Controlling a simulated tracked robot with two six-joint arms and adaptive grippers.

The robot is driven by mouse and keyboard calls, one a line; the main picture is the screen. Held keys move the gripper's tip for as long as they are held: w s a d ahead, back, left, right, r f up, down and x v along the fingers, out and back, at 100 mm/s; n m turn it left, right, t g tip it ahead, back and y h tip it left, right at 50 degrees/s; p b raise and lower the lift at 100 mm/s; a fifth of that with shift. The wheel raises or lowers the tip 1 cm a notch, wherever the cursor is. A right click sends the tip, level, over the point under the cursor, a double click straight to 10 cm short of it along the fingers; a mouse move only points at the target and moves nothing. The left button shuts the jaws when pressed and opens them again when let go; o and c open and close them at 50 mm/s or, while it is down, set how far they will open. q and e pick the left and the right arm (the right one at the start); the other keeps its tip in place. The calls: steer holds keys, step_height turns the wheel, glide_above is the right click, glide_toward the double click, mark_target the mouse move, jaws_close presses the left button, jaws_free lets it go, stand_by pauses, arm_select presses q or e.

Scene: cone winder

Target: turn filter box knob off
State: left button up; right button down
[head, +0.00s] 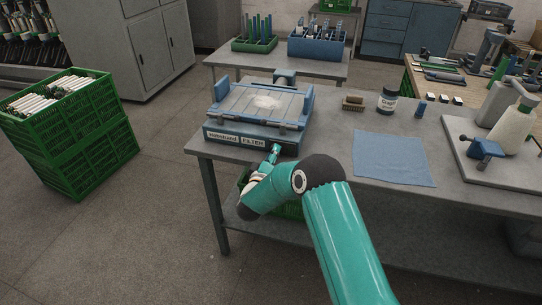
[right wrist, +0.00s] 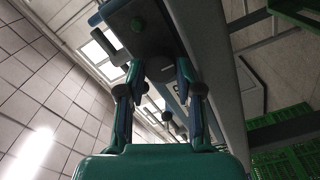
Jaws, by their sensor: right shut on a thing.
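My right gripper (head: 276,149) is at the right part of the box's front face, shut on the knob. The knob is hidden by the fingers in the head view, so its turned position cannot be told. In the right wrist view the fingertips of my right gripper (right wrist: 160,70) are at a dark housing (right wrist: 142,28) with a small green spot. My left gripper is not in view.
A blue cloth (head: 393,159), a dark jar (head: 387,100) and a brush (head: 352,103) lie right of the box on the table. A cone fixture (head: 486,149) stands at the far right. Green crates (head: 90,150) stand on the floor at left.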

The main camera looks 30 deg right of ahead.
steer(key=shift+r, duration=0.2)
steer(key=c, duration=0.9)
jaws_free()
steer(key=shift+w+f, duration=0.1)
steer(key=shift+o, duration=0.7)
steer(key=shift+f, duration=0.1)
steer(key=shift+a+f, duration=0.1)
steer(key=shift+f, duration=0.15)
steer(key=shift+s+a+f, duration=0.1)
steer(key=shift+s+a, duration=0.35)
steer(key=v, duration=0.6)
steer(key=shift+s+a+r, duration=0.2)
steer(key=shift+a+r, duration=0.05)
steer(key=shift+r, duration=0.15)
